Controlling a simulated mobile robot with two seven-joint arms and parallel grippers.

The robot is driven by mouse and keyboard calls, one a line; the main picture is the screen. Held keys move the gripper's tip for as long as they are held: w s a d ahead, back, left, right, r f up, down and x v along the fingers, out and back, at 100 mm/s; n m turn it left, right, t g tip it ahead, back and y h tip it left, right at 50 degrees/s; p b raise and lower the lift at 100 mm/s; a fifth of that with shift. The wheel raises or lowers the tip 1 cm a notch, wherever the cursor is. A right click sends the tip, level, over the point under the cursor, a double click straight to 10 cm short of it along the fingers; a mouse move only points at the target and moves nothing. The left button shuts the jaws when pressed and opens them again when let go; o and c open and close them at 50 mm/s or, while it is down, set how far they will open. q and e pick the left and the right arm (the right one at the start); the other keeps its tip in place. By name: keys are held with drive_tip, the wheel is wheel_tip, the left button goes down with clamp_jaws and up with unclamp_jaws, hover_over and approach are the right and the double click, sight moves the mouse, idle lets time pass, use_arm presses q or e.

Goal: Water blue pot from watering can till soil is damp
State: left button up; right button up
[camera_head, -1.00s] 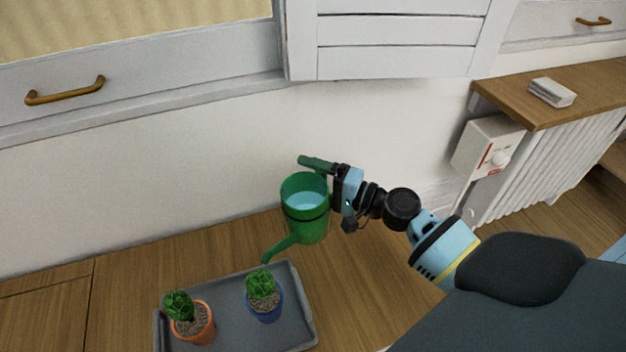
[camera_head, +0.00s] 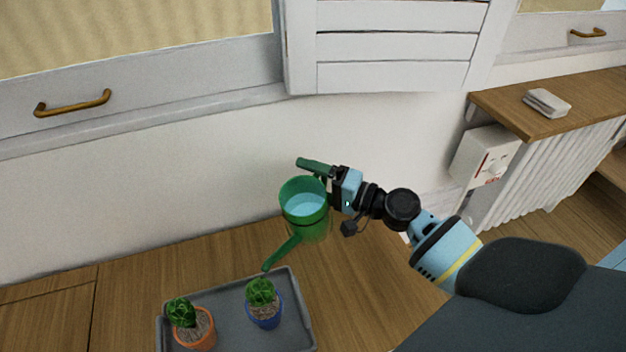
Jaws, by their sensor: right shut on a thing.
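The green watering can (camera_head: 303,213) holds light-blue water and is tilted, its spout pointing down and left. My right gripper (camera_head: 330,178) is shut on the can's handle and holds it in the air above the wooden surface. The spout tip is just above the plant in the blue pot (camera_head: 265,316). The pot holds a green cactus-like plant and greyish-brown soil. I see no clear stream of water, and cannot tell whether the soil is damp. My left gripper is not in view.
The blue pot stands on a grey tray (camera_head: 228,312), with an orange pot (camera_head: 197,335) and its plant to its left. A white wall and shutter (camera_head: 390,45) stand behind. A radiator (camera_head: 545,165) with a wooden shelf is at right.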

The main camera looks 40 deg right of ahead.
drive_tip(key=shift+r+n+p, duration=0.4)
drive_tip(key=shift+r+p, duration=0.25)
drive_tip(key=shift+r, duration=0.45)
drive_tip(key=shift+r, duration=0.1)
drive_tip(key=shift+r, duration=0.35)
